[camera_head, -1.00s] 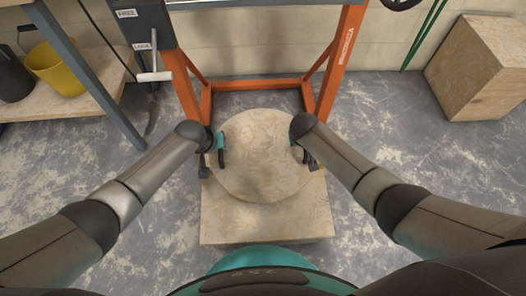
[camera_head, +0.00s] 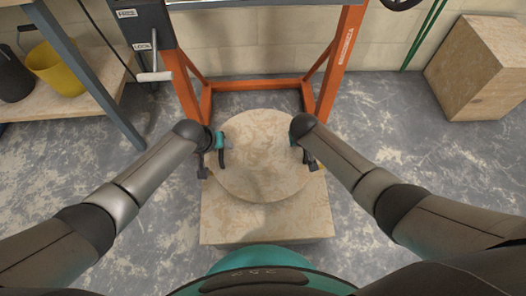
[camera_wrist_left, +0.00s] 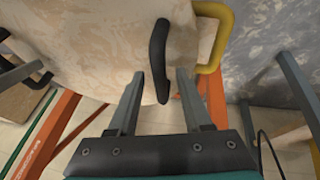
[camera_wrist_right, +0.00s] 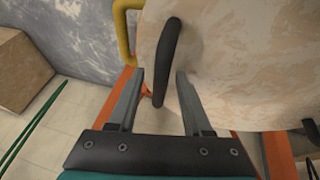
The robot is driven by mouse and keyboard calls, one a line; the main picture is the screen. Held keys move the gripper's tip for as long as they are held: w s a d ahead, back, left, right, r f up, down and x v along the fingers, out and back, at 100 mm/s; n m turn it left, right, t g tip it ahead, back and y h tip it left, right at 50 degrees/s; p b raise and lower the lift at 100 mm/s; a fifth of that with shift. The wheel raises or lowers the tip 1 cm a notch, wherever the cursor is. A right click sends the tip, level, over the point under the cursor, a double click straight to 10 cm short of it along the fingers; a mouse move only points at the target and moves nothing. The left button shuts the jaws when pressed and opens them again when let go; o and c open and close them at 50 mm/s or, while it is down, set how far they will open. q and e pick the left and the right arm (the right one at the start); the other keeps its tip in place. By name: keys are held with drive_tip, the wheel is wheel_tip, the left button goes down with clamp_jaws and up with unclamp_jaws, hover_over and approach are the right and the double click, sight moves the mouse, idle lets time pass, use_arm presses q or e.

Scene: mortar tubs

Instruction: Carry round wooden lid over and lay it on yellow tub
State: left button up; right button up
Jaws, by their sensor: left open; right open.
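The round wooden lid (camera_head: 265,160) lies flat in the middle of the head view, above a pale wooden box (camera_head: 265,225). It has a black bar handle on each side, the left one (camera_wrist_left: 157,50) and the right one (camera_wrist_right: 168,55). My left gripper (camera_head: 211,160) is open at the left handle, whose end shows between its fingers (camera_wrist_left: 160,75). My right gripper (camera_head: 302,155) is open at the right handle, which also shows between its fingers (camera_wrist_right: 160,75). Yellow loops, in the left wrist view (camera_wrist_left: 222,35) and right wrist view (camera_wrist_right: 120,30), show by the lid's edge; any tub body there is hidden.
An orange stand (camera_head: 190,95) is just behind the lid. A shelf (camera_head: 85,103) at the left holds a yellow bucket (camera_head: 58,70) and a dark bucket (camera_head: 12,78). A wooden crate (camera_head: 480,70) stands at the back right. Floor is clear on both sides.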

use_arm(q)
drive_tip(key=v, duration=1.1)
use_arm(e)
drive_tip(key=v, duration=1.2)
idle(0.7)
